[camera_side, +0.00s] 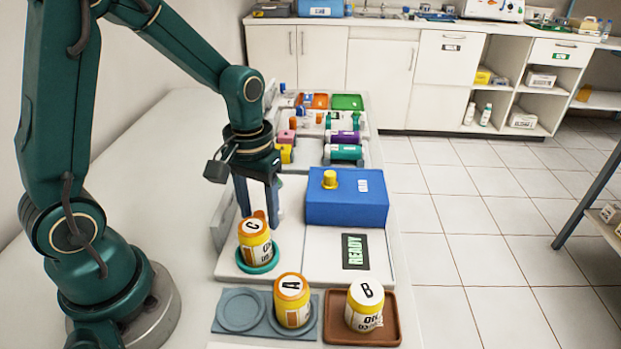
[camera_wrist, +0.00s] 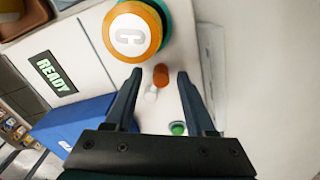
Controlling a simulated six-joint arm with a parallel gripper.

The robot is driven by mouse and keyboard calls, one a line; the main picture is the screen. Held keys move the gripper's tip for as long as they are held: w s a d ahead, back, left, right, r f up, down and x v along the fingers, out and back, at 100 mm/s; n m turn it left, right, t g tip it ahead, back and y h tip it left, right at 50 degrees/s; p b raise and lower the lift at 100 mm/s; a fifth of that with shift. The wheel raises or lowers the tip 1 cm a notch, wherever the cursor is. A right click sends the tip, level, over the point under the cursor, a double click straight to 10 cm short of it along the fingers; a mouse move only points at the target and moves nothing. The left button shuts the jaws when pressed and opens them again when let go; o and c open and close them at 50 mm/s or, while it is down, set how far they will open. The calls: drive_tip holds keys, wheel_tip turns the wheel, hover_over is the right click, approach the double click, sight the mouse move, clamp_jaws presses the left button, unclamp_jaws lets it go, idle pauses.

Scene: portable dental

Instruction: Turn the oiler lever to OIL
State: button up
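My gripper (camera_side: 258,214) points down behind canister C, with its two fingers apart and nothing gripped. In the wrist view, my open gripper (camera_wrist: 160,73) has a small orange-tipped lever (camera_wrist: 161,76) with a white part between its fingertips. I cannot tell whether either finger touches it. In the side view, the lever's orange tip (camera_side: 260,214) shows just behind canister C (camera_side: 254,240), mostly hidden by it. Canister C, yellow-orange with a white cap, stands in a green ring on the white panel (camera_side: 290,255). It also shows in the wrist view (camera_wrist: 131,35). No OIL marking by the lever is readable.
A blue box (camera_side: 347,205) with a yellow knob stands to the right, behind a READY display (camera_side: 355,251). A green button (camera_wrist: 178,128) is near the lever. Canister A (camera_side: 291,300) and canister B (camera_side: 364,304) stand at the front. Coloured parts lie farther back.

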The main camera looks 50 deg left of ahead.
sight(261, 214)
drive_tip(key=shift+r, duration=2.6)
drive_tip(key=shift+w+d+r, duration=0.1)
drive_tip(key=shift+r, duration=0.15)
drive_tip(key=s+d+r+m+t, duration=0.4)
drive_tip(key=s+r+t, duration=0.1)
drive_tip(key=s, duration=0.3)
drive_tip(key=shift+s+r+m+t, duration=0.15)
drive_tip(key=shift+r+m+t, duration=0.15)
drive_tip(key=shift+r, duration=0.25)
